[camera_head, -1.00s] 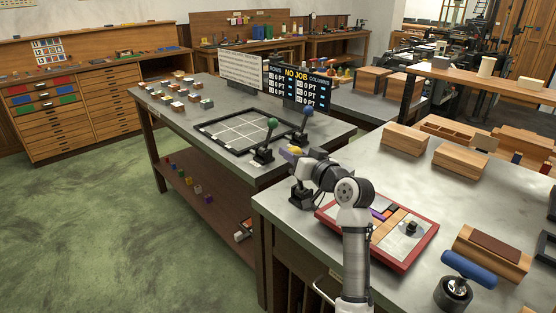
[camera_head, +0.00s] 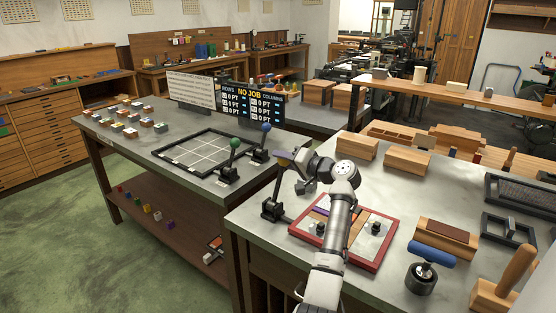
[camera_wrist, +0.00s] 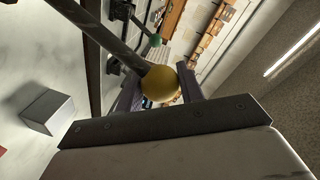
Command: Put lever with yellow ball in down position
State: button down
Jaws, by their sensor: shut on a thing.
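The lever's yellow ball (camera_wrist: 160,84) shows in the wrist view between the two fingers of my gripper (camera_wrist: 163,88), which is shut on it. The dark lever rod (camera_wrist: 100,33) runs from the ball to the upper left. In the head view, the lever's black base (camera_head: 272,209) stands at the left edge of the near table, with its rod rising to the upper right. My gripper (camera_head: 284,158) is at the rod's top and hides the ball there.
A lever with a green ball (camera_head: 234,143) and one with a blue ball (camera_head: 265,127) stand on the neighbouring table beside a gridded frame (camera_head: 167,158). A red-rimmed tray (camera_head: 372,268) lies under my arm. A blue-handled roller (camera_head: 431,252) stands at the right.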

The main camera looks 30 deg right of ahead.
jog(key=shift+w+d+f+m, duration=0.15)
jog(key=shift+d+m, duration=0.15)
jog(key=shift+d, duration=0.1)
jog(key=shift+w+d+f+m, duration=0.1)
jog(key=shift+d+m, duration=0.2)
jog(key=shift+d, duration=0.1)
jog(key=c, duration=1.3)
grip_release()
jog(key=shift+c, duration=0.2)
jog(key=o, duration=0.4)
jog(key=shift+d+f, duration=0.1)
jog(key=shift+f, duration=0.05)
jog(key=b+v, duration=0.4)
jog(key=v, duration=0.9)
jog(key=shift+s+d, duration=0.1)
jog(key=shift+s, duration=0.25)
